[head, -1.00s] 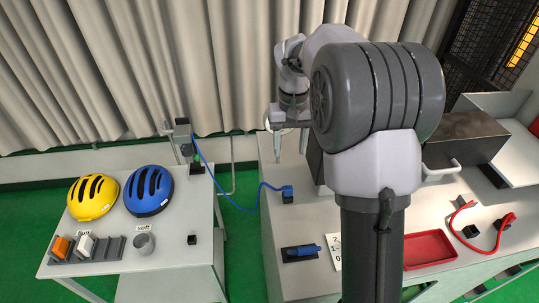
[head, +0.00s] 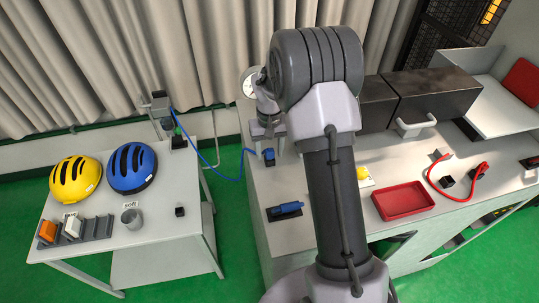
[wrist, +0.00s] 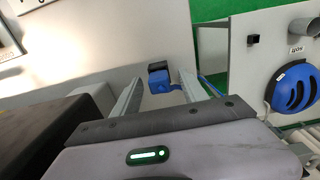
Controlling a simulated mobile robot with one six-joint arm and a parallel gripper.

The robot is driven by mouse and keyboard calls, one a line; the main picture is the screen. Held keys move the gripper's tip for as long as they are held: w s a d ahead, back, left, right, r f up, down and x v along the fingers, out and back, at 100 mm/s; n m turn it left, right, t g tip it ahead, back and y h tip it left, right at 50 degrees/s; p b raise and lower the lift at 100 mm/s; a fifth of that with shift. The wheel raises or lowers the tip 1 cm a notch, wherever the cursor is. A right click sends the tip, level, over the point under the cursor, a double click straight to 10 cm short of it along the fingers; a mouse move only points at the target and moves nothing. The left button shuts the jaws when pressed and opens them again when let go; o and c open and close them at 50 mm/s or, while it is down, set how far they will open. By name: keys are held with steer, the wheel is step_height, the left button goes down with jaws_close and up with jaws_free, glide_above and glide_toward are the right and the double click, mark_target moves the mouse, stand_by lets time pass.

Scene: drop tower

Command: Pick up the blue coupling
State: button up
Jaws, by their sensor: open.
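The blue coupling (head: 268,155) sits by a small black block on the long grey table, with a blue hose running from it to the left. In the wrist view the coupling (wrist: 163,86) appears between the ends of my gripper's two fingers, beyond them. My gripper (wrist: 160,100) is open, with nothing between the fingers. In the head view my gripper (head: 267,133) is just above and behind the coupling, partly hidden by my arm. I cannot tell how high it is above the table.
Another blue piece (head: 286,208) lies on a black pad nearer the front. A red tray (head: 404,200), a red hose (head: 440,182) and a dark box (head: 435,95) are to the right. The left table holds yellow (head: 75,180) and blue (head: 132,168) helmets. A gap separates the tables.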

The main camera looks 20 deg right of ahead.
steer(key=shift+s, duration=0.15)
steer(key=c, duration=1.1)
steer(key=shift+o, duration=0.2)
steer(key=shift+r, duration=0.15)
